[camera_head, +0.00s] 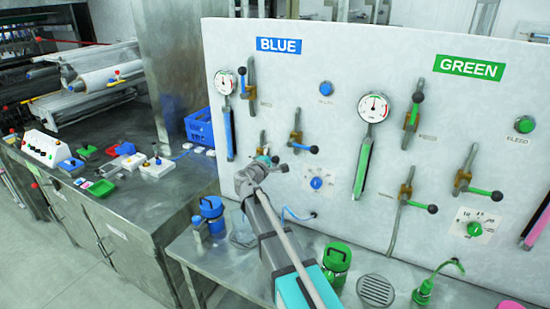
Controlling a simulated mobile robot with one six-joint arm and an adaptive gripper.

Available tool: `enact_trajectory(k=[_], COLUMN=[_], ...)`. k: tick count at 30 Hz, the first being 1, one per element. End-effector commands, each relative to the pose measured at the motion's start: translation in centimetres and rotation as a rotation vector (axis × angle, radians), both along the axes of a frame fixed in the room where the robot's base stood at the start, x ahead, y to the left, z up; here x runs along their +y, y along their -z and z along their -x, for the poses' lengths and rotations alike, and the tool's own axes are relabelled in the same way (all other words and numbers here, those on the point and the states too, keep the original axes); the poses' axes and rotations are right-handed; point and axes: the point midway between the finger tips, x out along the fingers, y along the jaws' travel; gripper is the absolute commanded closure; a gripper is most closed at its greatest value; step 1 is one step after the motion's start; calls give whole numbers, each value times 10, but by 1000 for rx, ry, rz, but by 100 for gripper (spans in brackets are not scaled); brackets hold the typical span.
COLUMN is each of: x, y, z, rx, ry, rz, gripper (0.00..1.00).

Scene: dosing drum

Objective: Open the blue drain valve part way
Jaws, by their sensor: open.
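The blue side of the white panel carries several brass valves. The lower left blue valve (263,140) has its upper part showing above my gripper (258,165). Its lower part and lever are mostly hidden by the gripper. A black knob (284,168) shows just right of the gripper, apparently the end of that lever. Another blue valve (296,136) stands to the right, its lever pointing right to a black knob (314,149). A third, upper valve (251,80) has its lever near vertical. Valve labels are too small to read. My gripper is open; contact cannot be told.
A blue-liquid sight tube and gauge (226,85) are at the panel's left. A blue dial (316,183) is right of my gripper. A blue canister (212,208) and a green canister (336,258) stand below. A side bench (150,205) holds control boxes.

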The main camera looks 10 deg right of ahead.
Motion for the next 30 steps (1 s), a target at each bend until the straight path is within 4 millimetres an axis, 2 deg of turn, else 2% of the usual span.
enact_trajectory(k=[30], x=[4], y=[-12], z=[-3], rx=[0], ry=[-1], rz=[0], gripper=[0])
